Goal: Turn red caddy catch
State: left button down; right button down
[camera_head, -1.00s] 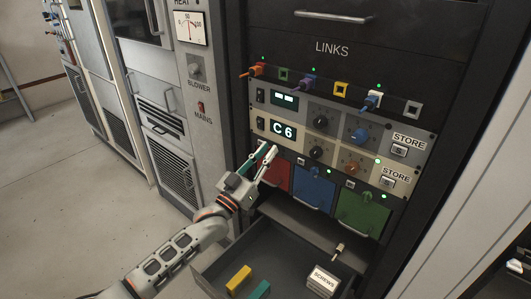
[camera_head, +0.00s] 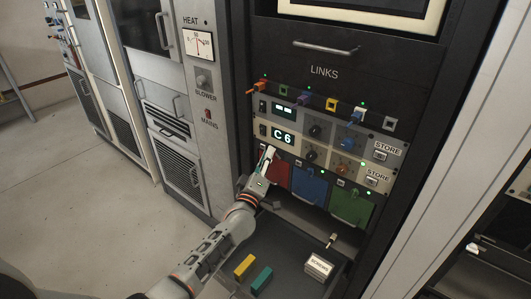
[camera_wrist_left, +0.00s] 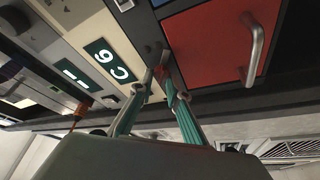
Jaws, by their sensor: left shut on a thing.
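The red caddy (camera_head: 279,173) sits at the left of a row of three caddies below the C6 panel. It also shows in the wrist view (camera_wrist_left: 210,45), with its metal handle. My left gripper (camera_head: 268,154) is at the red caddy's upper left corner. In the wrist view its fingertips (camera_wrist_left: 164,74) are close together at the caddy's edge, shut on the small catch there. The fingertips mostly hide the catch, so its angle cannot be told. My right gripper is not in view.
The blue caddy (camera_head: 309,186) and green caddy (camera_head: 351,206) are to the right. Below is an open drawer with a yellow block (camera_head: 244,267), a teal block (camera_head: 262,280) and a SCREWS box (camera_head: 318,266). Knobs and plugged links are above.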

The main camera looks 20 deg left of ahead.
pick_arm(q)
jog(key=shift+f+n+g+y+p, duration=0.2)
jog(key=shift+n+g+p, duration=0.5)
jog(key=shift+n+p, duration=1.05)
jog(key=shift+f+n+g+y+p, duration=0.1)
jog(key=shift+n+g+y+p, duration=0.4)
jog(key=shift+n+p, duration=1.25)
jog(key=c, duration=1.9)
grip_release()
jog(key=shift+r, duration=0.1)
jog(key=shift+s, duration=0.1)
jog(key=s, duration=1.2)
jog(key=shift+d, duration=0.25)
jog(key=shift+w, duration=0.1)
